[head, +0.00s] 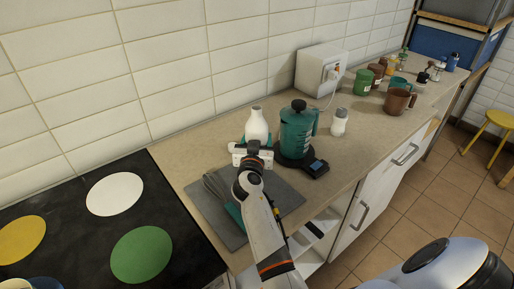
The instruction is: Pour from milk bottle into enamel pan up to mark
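The white milk bottle (257,122) stands upright at the back of the counter, near the tiled wall; its lower part is hidden. Whether the fingers press on the bottle is too small to tell. My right gripper is out of the picture; only a link of that arm shows at the bottom right. I cannot make out an enamel pan or its mark for certain; a blue-rimmed vessel (45,283) is cut off at the bottom left corner.
A white shaker (339,122), mugs (398,101) and a white appliance (318,70) stand farther right.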

